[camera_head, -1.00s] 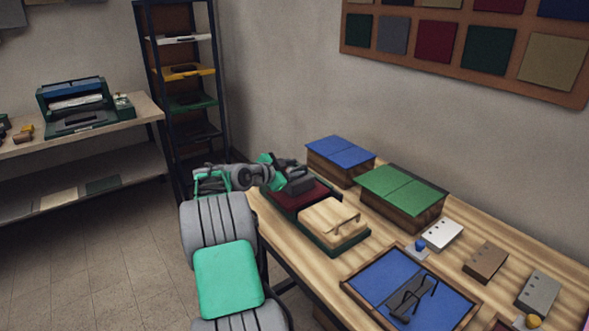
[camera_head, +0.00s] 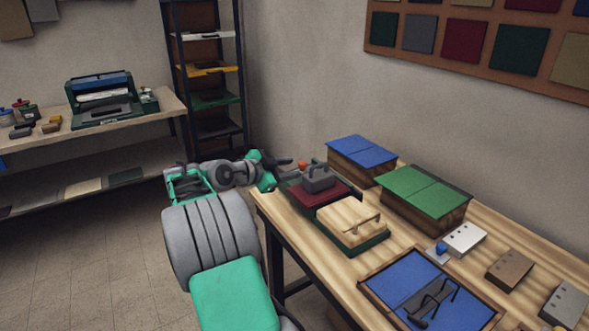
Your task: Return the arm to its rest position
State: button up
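My arm reaches out low along the left end of the wooden worktable (camera_head: 300,232). My gripper (camera_head: 290,163) is at the table's far left corner, beside a grey block with a handle (camera_head: 319,179). That block stands on a dark red pad (camera_head: 325,194) and looks apart from my gripper. The gripper is small and seen from the side, so I cannot tell whether its fingers are open or shut. I see nothing clearly held in it.
A wooden block with a handle (camera_head: 349,221) sits in front of the red pad. Blue-lidded (camera_head: 362,150) and green-lidded (camera_head: 424,193) boxes stand behind. A blue tray (camera_head: 396,278) lies nearer. A shelf rack (camera_head: 207,75) and side bench (camera_head: 167,101) stand left. Floor (camera_head: 110,255) left of my arm is clear.

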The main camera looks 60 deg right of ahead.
jog(key=w+a+f+n+t+y, duration=0.1)
jog(key=a+f+n+y, duration=0.3)
jog(key=f, duration=0.4)
jog(key=w+a+f+n+y, duration=0.1)
jog(key=a+f+n, duration=0.3)
jog(key=f+n, duration=0.3)
jog(key=s+a+f+n+y, duration=0.2)
jog(key=a+f+n+y, duration=0.25)
jog(key=a+f, duration=0.55)
jog(key=s+a+r+n+t+y+p, duration=0.1)
jog(key=s+a+r+n, duration=0.2)
jog(key=a, duration=0.7)
jog(key=a+r+n+t+y+p, duration=0.1)
jog(key=a+r+n+y+p, duration=0.2)
jog(key=a, duration=0.7)
jog(key=s+a+r+n+t, duration=0.1)
jog(key=s+a+r+n, duration=0.15)
jog(key=a+r, duration=0.45)
jog(key=w+a+r+n+t+p, duration=0.2)
jog(key=w+a+r, duration=0.1)
jog(key=a+r, duration=0.3)
jog(key=shift+w+a+n+t, duration=0.2)
jog(key=shift+a+n+t, duration=0.15)
jog(key=shift+a, duration=0.3)
jog(key=shift+r, duration=0.1)
